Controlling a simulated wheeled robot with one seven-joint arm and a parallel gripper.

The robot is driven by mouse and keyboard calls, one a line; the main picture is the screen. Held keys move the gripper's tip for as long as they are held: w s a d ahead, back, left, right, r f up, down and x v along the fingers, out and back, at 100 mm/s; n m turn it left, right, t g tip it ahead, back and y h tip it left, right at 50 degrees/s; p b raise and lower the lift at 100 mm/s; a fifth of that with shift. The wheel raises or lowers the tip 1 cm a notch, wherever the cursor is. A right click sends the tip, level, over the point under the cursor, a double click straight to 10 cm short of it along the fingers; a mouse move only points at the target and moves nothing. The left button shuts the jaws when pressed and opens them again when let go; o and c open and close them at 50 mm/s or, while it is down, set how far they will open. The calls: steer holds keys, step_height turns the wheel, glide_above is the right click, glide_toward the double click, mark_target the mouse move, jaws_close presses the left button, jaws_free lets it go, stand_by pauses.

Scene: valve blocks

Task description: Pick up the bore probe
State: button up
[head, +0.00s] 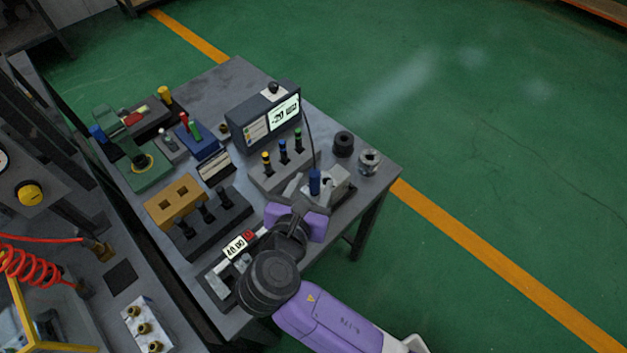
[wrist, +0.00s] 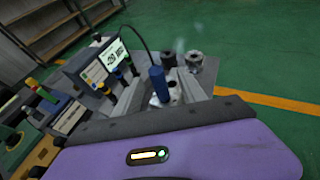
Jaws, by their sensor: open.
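The bore probe (head: 314,181) looks to be the blue cylinder standing upright at a light metal block (head: 339,186) near the table's right end. A dark cable arcs from the display box toward it. It also shows in the wrist view as a blue cylinder (wrist: 157,84), just beyond the dark edge of my wrist. My gripper (head: 311,190) is open, close to the probe on its near side. The purple and black wrist hides part of the fingers, so I cannot tell whether they touch the probe. The probe's lower end is hidden.
The display box (head: 268,118) stands behind, with a rack (head: 281,168) of several colour-topped pins in front. A black ring (head: 343,144) and a metal ring (head: 369,161) stand at the right edge. Left are a yellow block (head: 174,201) and a green fixture (head: 142,165).

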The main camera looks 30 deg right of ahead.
mark_target(318, 169)
steer(key=p+x, duration=0.1)
steer(key=x, duration=0.6)
steer(key=shift+w+a+f, duration=0.15)
steer(key=shift+w+f, duration=0.05)
jaws_close()
